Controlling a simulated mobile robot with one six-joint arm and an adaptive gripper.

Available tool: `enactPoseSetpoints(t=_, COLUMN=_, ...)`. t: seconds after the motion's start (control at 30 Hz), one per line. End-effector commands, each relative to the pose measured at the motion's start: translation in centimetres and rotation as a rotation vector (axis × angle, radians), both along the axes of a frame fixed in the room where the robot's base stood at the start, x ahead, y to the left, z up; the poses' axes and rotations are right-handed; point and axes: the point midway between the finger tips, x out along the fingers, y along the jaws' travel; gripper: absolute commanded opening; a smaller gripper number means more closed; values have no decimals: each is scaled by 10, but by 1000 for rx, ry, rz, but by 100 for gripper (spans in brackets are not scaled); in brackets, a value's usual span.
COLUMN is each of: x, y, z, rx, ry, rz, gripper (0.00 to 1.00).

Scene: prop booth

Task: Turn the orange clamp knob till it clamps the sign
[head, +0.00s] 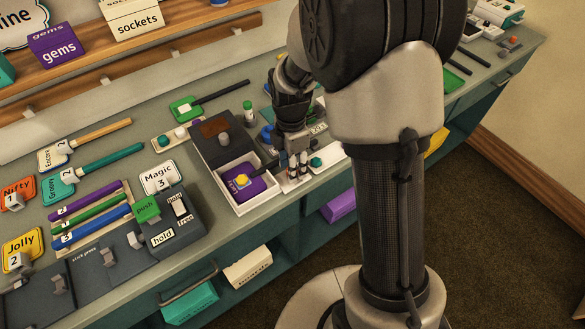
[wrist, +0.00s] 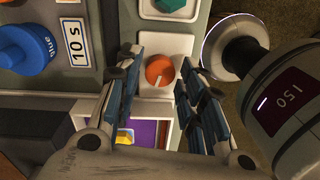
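The orange clamp knob (wrist: 160,70) is a round knob with a pale pointer line, set on a light plate in the wrist view. My gripper (wrist: 157,62) is open, with one finger to each side of the knob; a gap shows on both sides, and I cannot tell how far the tips reach down. In the head view my gripper (head: 293,168) points down over the pale fixtures just right of a white box; the knob is hidden there.
A teal knob (wrist: 172,4) and a blue knob (wrist: 25,50) sit near the orange one. Paddle signs, such as Magic (head: 159,178), lie on the counter at left.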

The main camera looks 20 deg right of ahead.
Motion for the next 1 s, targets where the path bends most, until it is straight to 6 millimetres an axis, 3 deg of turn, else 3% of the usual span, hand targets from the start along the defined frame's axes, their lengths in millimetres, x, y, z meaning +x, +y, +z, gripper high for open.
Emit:
enactPoseSetpoints(t=0.37, x=0, y=0, z=-6, rx=0, ry=-1, rz=0, gripper=36)
enactPoseSetpoints(t=0.87, x=0, y=0, z=-6, rx=0, ry=-1, rz=0, gripper=4)
enactPoseSetpoints(t=1.0, x=0, y=0, z=-6, rx=0, ry=-1, rz=-4, gripper=3)
